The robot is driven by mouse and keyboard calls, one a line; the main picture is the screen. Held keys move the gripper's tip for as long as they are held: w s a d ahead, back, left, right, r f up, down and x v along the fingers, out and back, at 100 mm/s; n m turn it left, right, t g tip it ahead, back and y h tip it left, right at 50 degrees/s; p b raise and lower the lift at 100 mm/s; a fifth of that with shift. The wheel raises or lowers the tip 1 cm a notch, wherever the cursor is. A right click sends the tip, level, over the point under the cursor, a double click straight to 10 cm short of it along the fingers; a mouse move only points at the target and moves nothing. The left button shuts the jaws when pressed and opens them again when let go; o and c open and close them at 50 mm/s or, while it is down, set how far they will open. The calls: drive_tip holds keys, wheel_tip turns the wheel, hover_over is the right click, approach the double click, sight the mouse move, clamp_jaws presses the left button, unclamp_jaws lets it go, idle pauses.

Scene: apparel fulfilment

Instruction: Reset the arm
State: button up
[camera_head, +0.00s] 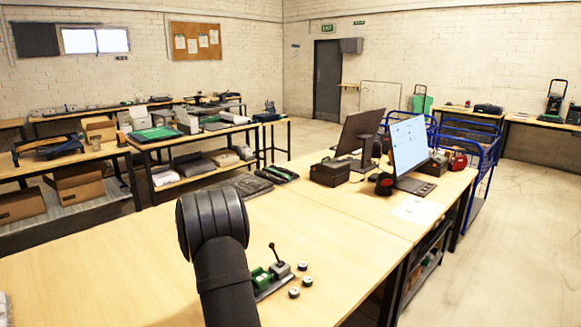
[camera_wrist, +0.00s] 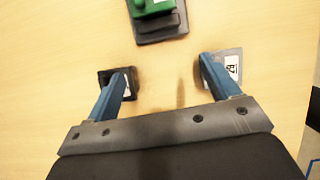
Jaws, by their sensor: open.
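In the wrist view my gripper (camera_wrist: 167,78) shows two blue fingers spread wide apart. Nothing is held between them; bare wooden tabletop (camera_wrist: 165,65) shows in the gap. In the head view my dark arm rises at the bottom centre, over the near table (camera_head: 110,270). My gripper is hidden in that view.
A small green and grey lever press (camera_head: 272,274) stands right of my arm, with several small round pieces (camera_head: 294,292) beside it. Farther back are two monitors (camera_head: 409,143), a dark box (camera_head: 330,173) and a paper sheet (camera_head: 418,210). The table's left part is clear.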

drive_tip(key=f, duration=0.6)
drive_tip(key=s+f, duration=0.1)
drive_tip(key=f, duration=0.2)
drive_tip(key=shift+a, duration=0.4)
